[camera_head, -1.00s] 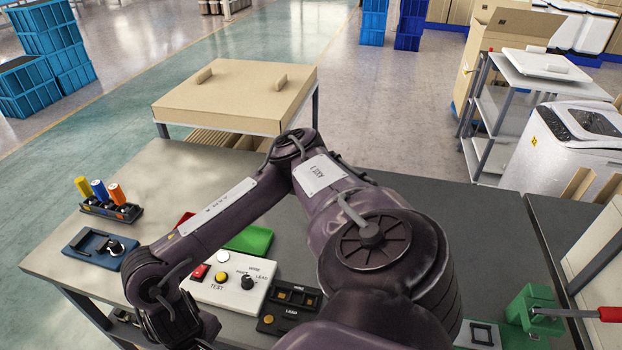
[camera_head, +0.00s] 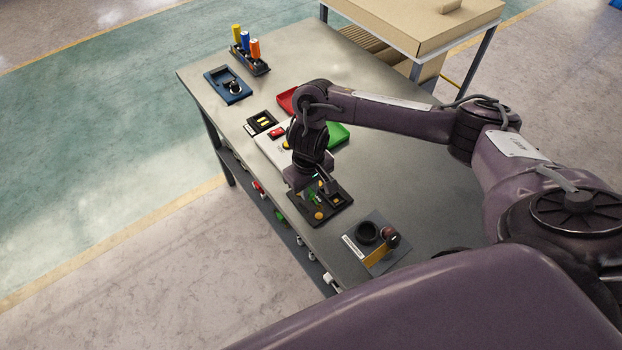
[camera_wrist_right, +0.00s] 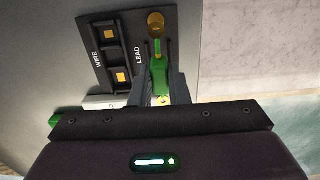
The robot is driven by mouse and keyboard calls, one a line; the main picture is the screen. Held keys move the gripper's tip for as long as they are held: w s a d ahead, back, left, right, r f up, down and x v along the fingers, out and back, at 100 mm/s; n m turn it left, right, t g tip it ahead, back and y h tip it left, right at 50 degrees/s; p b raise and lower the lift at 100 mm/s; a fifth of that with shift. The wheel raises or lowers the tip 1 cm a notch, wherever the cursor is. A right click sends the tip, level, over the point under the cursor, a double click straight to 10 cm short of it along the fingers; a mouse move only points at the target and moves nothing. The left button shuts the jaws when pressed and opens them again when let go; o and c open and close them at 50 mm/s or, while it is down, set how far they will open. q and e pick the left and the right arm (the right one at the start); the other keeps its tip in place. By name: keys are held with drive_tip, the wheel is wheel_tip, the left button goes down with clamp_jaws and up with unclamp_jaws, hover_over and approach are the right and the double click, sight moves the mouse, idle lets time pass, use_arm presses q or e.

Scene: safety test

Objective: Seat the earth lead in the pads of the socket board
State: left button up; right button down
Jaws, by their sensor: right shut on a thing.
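The socket board (camera_head: 337,213) is a dark plate with brass pads near the bench's front edge. In the right wrist view the board (camera_wrist_right: 108,38) shows WIRE and LEAD labels. My right gripper (camera_head: 318,190) points down over it. In the wrist view its fingers (camera_wrist_right: 161,88) are shut on the green earth lead (camera_wrist_right: 160,74). The lead lies along the LEAD side, its far end by a round brass pad (camera_wrist_right: 155,22). Another brass round shows between the fingers. I cannot tell whether the lead touches the pads or sits above them. My left gripper is not in view.
A white test panel (camera_head: 267,146), a red tray (camera_head: 286,102) and a green tray (camera_head: 338,134) are behind. A blue fixture (camera_head: 216,78) is farther left. The bench's right part is clear.

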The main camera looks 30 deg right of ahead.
drive_tip(key=shift+w+f, duration=0.25)
drive_tip(key=f+b, duration=0.1)
drive_tip(key=b, duration=0.2)
drive_tip(key=shift+d+f, duration=0.1)
drive_tip(key=shift+f, duration=0.2)
drive_tip(key=shift+s+f, duration=0.1)
drive_tip(key=shift+f, duration=0.4)
drive_tip(key=shift+p, duration=0.45)
drive_tip(key=shift+p, duration=0.3)
